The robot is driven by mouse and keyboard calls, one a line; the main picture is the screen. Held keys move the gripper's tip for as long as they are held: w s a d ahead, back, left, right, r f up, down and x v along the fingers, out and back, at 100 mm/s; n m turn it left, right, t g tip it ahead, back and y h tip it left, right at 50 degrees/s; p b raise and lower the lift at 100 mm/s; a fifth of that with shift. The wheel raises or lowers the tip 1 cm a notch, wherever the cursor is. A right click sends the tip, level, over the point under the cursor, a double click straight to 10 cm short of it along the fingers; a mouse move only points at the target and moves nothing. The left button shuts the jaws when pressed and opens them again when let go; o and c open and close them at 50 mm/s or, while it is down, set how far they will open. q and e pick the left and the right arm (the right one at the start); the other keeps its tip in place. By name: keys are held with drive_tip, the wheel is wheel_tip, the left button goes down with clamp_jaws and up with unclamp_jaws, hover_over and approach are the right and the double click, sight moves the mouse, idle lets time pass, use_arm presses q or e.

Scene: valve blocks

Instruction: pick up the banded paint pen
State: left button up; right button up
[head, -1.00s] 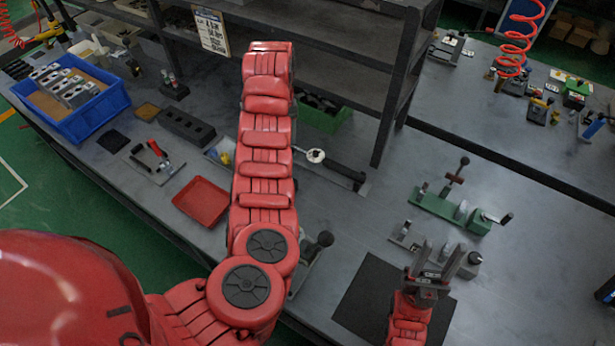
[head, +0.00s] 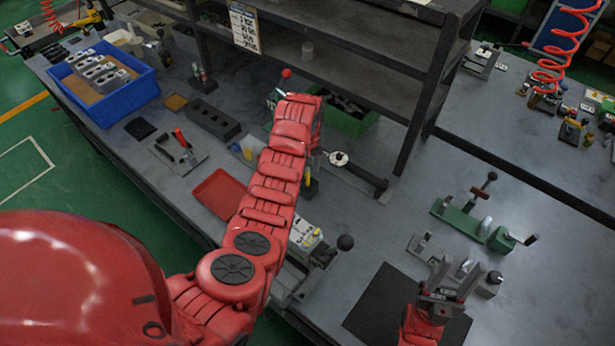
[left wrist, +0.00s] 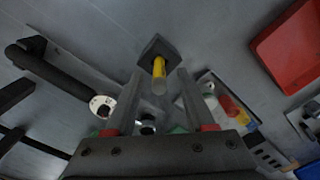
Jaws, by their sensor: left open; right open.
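The paint pen (left wrist: 159,68) shows in the left wrist view, yellow with a paler end toward the camera. It stands in a dark square holder (left wrist: 157,47) on the bench. My left gripper (left wrist: 158,75) is open, with one finger on each side of the pen in that view; I see no contact. In the head view the dark holder (head: 311,190) shows just right of my left arm, which hides my left gripper there. My right gripper (head: 449,276) is open and empty over the black mat (head: 385,305) at lower right.
A red tray (head: 217,193) lies left of my left arm. A dark cylindrical fixture (head: 360,176) is to the right, near the shelf post. A green clamp fixture (head: 470,222) stands on the right, and a blue bin (head: 112,105) at far left.

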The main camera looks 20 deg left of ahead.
sight(307, 176)
use_arm(q)
drive_tip(key=shift+f+p, duration=0.6)
drive_tip(key=shift+f, duration=1.3)
clamp_jaws()
